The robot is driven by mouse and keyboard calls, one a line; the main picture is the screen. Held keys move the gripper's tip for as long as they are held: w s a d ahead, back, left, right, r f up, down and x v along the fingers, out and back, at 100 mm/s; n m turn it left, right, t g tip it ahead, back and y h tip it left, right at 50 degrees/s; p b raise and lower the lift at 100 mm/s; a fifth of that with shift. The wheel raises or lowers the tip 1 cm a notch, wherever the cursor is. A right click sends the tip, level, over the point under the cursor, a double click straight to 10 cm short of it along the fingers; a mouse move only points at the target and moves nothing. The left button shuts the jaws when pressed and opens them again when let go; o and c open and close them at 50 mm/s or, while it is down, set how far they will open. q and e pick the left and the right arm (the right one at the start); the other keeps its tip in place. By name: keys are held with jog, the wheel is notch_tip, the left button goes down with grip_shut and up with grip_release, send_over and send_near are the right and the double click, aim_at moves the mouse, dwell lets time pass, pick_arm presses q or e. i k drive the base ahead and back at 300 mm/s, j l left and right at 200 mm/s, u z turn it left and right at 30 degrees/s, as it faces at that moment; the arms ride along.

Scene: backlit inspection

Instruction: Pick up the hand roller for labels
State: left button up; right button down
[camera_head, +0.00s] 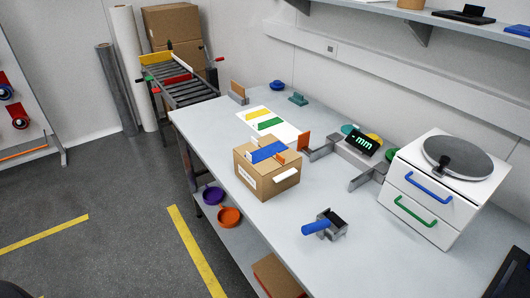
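A hand tool with a blue handle and a grey and black head (325,225) lies on the near part of the light grey table (240,205). It looks like the hand roller, though its roller part is too small to make out surely. Its handle points left, and bare table surrounds it. Neither of my grippers shows in the head view.
A cardboard box (262,185) with a blue piece on top stands behind the tool. Grey brackets (360,170) and a white drawer unit (440,190) stand to the right. A dark object (515,278) fills the bottom right corner. The table's left edge is open.

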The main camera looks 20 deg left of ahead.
aim_at(321, 223)
jog(key=k+l+z, duration=0.25)
jog(key=k+l, duration=0.3)
jog(key=k+l+z, duration=0.25)
jog(key=k+l, duration=0.25)
jog(key=l, duration=0.1)
